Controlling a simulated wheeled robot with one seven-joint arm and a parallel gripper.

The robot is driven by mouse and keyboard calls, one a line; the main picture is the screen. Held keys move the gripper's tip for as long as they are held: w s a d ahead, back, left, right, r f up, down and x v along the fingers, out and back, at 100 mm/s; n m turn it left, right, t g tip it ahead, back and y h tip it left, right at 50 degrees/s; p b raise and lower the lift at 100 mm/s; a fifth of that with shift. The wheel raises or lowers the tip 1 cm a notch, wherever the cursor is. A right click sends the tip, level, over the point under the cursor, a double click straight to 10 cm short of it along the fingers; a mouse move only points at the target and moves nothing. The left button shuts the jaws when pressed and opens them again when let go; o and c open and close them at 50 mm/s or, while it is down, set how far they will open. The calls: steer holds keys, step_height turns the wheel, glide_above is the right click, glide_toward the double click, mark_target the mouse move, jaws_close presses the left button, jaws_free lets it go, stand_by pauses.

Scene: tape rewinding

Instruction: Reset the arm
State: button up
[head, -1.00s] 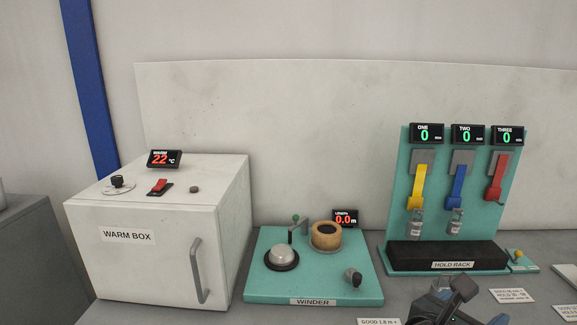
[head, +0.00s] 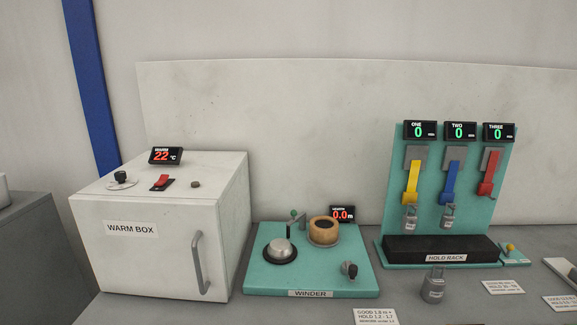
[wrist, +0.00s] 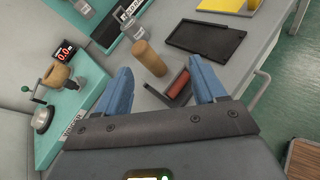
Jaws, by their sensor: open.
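My gripper (wrist: 160,66) shows in the wrist view with its two blue fingers spread apart and nothing held between them. It is not in the head view now. Beyond the fingertips, a tan cylinder (wrist: 150,58) stands on the grey bench. A dark open holder with a reddish-brown piece (wrist: 179,86) lies near the right finger. The teal winder (head: 356,272), with a tan roll (head: 324,231), reads 0.0 m; the winder also shows left of my gripper in the wrist view (wrist: 68,104).
The white warm box (head: 160,250) is closed and reads 22 °C. The hold rack (head: 400,190) has yellow, blue and red straps under displays at 0. A grey weight (head: 433,287) stands before it. A black tray (wrist: 205,38) lies on the bench.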

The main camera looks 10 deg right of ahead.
steer(key=s+a+f+m+t+y, duration=0.25)
steer(key=s+a+m+y, duration=0.2)
steer(key=s, duration=0.25)
steer(key=s+a+f+m+t+y, duration=0.1)
steer(key=s+a+f+m+y, duration=0.3)
steer(key=s, duration=0.4)
steer(key=s+a+r+m+t+y, duration=0.2)
steer(key=s+a+r+m, duration=0.1)
steer(key=s+r+m, duration=0.8)
steer(key=shift+s+a+m, duration=0.15)
steer(key=shift+a+m, duration=0.05)
steer(key=shift+m, duration=0.95)
steer(key=shift+t, duration=0.25)
steer(key=shift+c, duration=0.2)
